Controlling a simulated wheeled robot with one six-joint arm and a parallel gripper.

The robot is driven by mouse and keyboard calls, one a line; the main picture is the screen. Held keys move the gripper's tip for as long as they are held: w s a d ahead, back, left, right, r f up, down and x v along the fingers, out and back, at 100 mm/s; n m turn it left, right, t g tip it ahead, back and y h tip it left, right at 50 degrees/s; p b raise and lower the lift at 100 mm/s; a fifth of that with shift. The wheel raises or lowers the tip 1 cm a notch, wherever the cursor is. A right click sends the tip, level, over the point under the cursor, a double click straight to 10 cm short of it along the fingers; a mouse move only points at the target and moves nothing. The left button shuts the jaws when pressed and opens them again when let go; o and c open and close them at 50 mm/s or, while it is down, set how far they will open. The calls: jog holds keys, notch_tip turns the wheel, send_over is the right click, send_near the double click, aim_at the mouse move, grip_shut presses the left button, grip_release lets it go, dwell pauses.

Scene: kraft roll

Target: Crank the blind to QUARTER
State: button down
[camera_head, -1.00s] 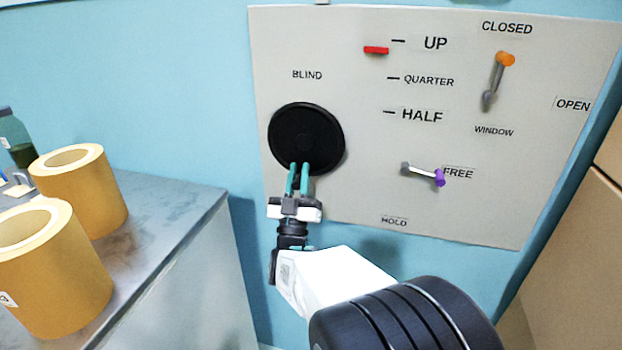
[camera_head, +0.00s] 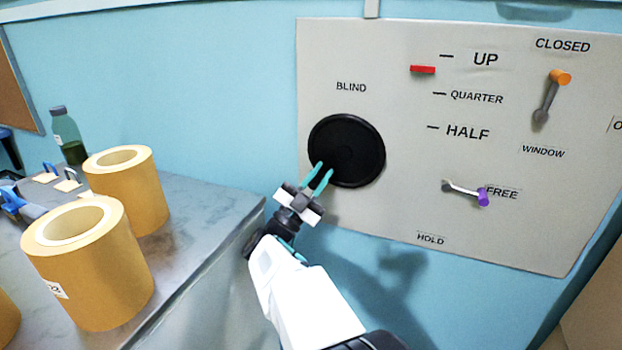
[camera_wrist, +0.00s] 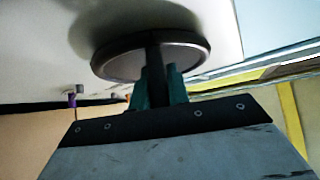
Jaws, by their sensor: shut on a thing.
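The black round blind crank (camera_head: 346,150) is on the grey panel under the word BLIND. My gripper (camera_head: 320,178) is at its lower left edge, teal fingers closed on the crank's handle. In the wrist view the dark handle (camera_wrist: 155,72) stands out from the disc (camera_wrist: 118,62) between the fingers (camera_wrist: 157,92). The red marker (camera_head: 422,69) sits a little below the UP tick and above the QUARTER tick (camera_head: 439,94). The HALF tick (camera_head: 432,127) is lower. The handle is mostly hidden in the head view.
An orange-knobbed window lever (camera_head: 549,97) stands near CLOSED. A purple-knobbed lever (camera_head: 466,193) points at FREE, with HOLD (camera_head: 430,239) below it. At left, a grey counter (camera_head: 215,215) carries kraft rolls (camera_head: 88,270) and a bottle (camera_head: 67,135).

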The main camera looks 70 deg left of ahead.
aim_at(334, 142)
dwell(0.4)
jog(key=c, duration=1.3)
grip_release()
jog(key=shift+c, duration=0.2)
jog(key=shift+r, duration=0.1)
jog(key=shift+r, duration=0.15)
jog(key=r, duration=0.3)
jog(key=shift+s+d+r, duration=0.15)
jog(key=shift+s+d, duration=0.05)
jog(key=s+d, duration=0.3)
jog(key=d, duration=0.4)
jog(key=s+d+r, duration=0.1)
jog(key=s+d, duration=0.2)
jog(key=d, duration=0.4)
jog(key=shift+d+r, duration=0.15)
jog(key=shift+d, duration=0.05)
